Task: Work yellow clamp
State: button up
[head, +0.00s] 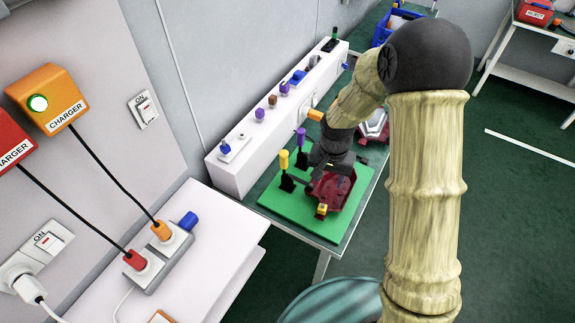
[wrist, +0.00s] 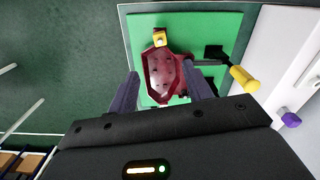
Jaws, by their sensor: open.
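The yellow clamp (head: 284,160) has a yellow grip on a black base and stands on a green board (head: 272,199). Its handle looks upright in the head view. In the wrist view the yellow grip (wrist: 243,79) is right of my gripper's fingers, apart from them. A dark red tail lamp (head: 334,188) lies on the board; in the wrist view the lamp (wrist: 163,75) shows between and beyond the fingers. A small yellow block (head: 322,210) is at the lamp's edge. My gripper (wrist: 161,70) is open and empty above the lamp. The arm partly hides the lamp.
A purple-handled clamp (head: 300,138) stands just behind the yellow one. A long white box (head: 240,160) with several small coloured controls runs along the wall side of the board. Another lamp (head: 374,127) lies farther back. Green floor is clear at right.

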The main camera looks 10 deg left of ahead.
jog(key=shift+s+d+r, duration=0.1)
jog(key=shift+d+r, duration=0.15)
jog(key=shift+r, duration=0.05)
jog(key=shift+c, duration=0.5)
jog(key=s+d+r+n+t, duration=0.1)
jog(key=s+d+r+t, duration=0.1)
jog(key=s+d+r, duration=0.9)
jog(key=shift+s+d+r+n+t, duration=0.2)
jog(key=shift+s+d+n+t, duration=0.15)
jog(key=shift+s+d, duration=0.5)
jog(key=shift+w+d, duration=0.2)
jog(key=shift+w, duration=0.05)
jog(key=shift+c, duration=1)
